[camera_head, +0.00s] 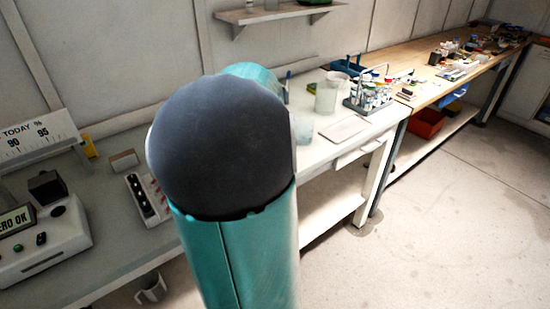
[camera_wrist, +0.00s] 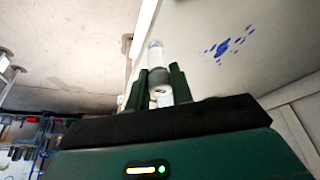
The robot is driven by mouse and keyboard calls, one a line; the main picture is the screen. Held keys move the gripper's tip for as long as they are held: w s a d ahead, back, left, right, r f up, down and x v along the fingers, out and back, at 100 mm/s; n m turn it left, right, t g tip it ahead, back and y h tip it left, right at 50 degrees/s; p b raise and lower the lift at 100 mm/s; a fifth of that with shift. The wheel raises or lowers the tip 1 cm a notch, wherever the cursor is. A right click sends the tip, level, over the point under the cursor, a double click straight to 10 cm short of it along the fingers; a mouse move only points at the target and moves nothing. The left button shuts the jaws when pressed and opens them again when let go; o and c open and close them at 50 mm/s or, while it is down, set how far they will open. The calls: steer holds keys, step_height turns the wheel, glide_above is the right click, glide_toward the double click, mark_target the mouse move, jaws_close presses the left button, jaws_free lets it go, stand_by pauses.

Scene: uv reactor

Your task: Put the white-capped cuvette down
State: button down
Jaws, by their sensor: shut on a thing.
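In the wrist view my gripper (camera_wrist: 158,76) has its two dark green fingers closed around a clear cuvette (camera_wrist: 155,54). The cuvette's clear body sticks out beyond the fingertips, and a pale end, apparently the white cap, shows between the fingers. I cannot tell whether the cuvette touches any surface. In the head view my own arm covers the middle of the picture and hides the gripper and the cuvette.
On the white bench, an instrument (camera_head: 48,243) reading "ERO OK" stands left, beside a narrow strip with dark and red parts (camera_head: 148,198). A beaker (camera_head: 326,98), flat pad (camera_head: 344,131) and bottle carrier (camera_head: 370,98) stand right. The wrist view shows blue spots (camera_wrist: 228,45) on a pale surface.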

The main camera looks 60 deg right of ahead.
steer(key=s+a+r, duration=0.5)
steer(key=a, duration=0.4)
steer(key=shift+r, duration=0.3)
steer(key=shift+w, duration=0.1)
